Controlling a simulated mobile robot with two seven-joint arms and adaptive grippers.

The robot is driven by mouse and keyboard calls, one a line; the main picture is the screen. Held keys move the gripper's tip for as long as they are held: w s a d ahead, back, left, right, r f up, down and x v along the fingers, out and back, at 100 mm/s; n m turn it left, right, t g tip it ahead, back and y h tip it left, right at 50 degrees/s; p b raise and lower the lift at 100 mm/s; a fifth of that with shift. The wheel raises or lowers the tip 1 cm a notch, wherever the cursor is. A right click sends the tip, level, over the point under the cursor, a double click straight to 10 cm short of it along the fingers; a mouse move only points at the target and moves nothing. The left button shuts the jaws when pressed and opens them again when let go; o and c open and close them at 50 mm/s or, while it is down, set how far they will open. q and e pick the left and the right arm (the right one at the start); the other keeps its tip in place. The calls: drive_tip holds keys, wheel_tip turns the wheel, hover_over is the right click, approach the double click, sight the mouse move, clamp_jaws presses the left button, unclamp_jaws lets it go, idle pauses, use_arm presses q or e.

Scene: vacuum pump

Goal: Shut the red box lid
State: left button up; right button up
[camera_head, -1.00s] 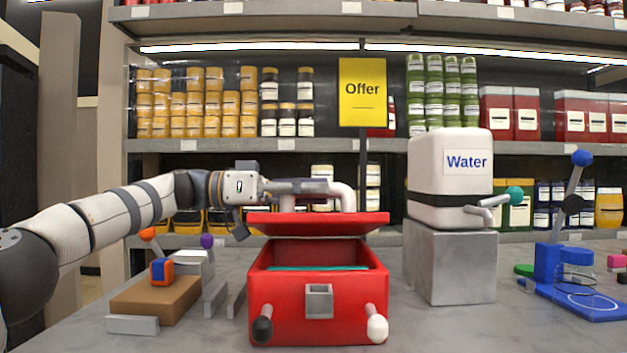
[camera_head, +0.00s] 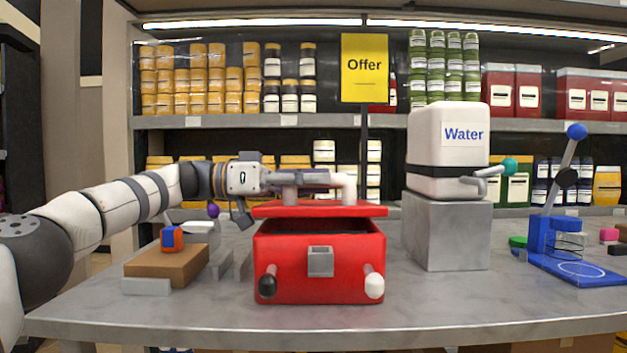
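The red box (camera_head: 346,272) stands on the table, with a grey latch plate and two front posts, one black-tipped and one white-tipped. Its red lid (camera_head: 320,210) is raised slightly at the front, leaving a dark gap above the box rim. A handle (camera_head: 347,188) with a pale bent end stands on the lid. My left gripper (camera_head: 313,180) comes in from the left and lies over the handle bar, just above the lid. Its fingers overlap the bar, so I cannot tell if they are shut on it. My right gripper is not in view.
A white water container (camera_head: 447,133) with a tap stands on a grey block (camera_head: 447,235) right of the box. A blue stand (camera_head: 567,245) is further right. A brown block (camera_head: 167,265) lies left. The grey table's (camera_head: 440,307) front strip is clear.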

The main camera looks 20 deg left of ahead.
use_arm(q)
drive_tip(key=shift+o, duration=1.3)
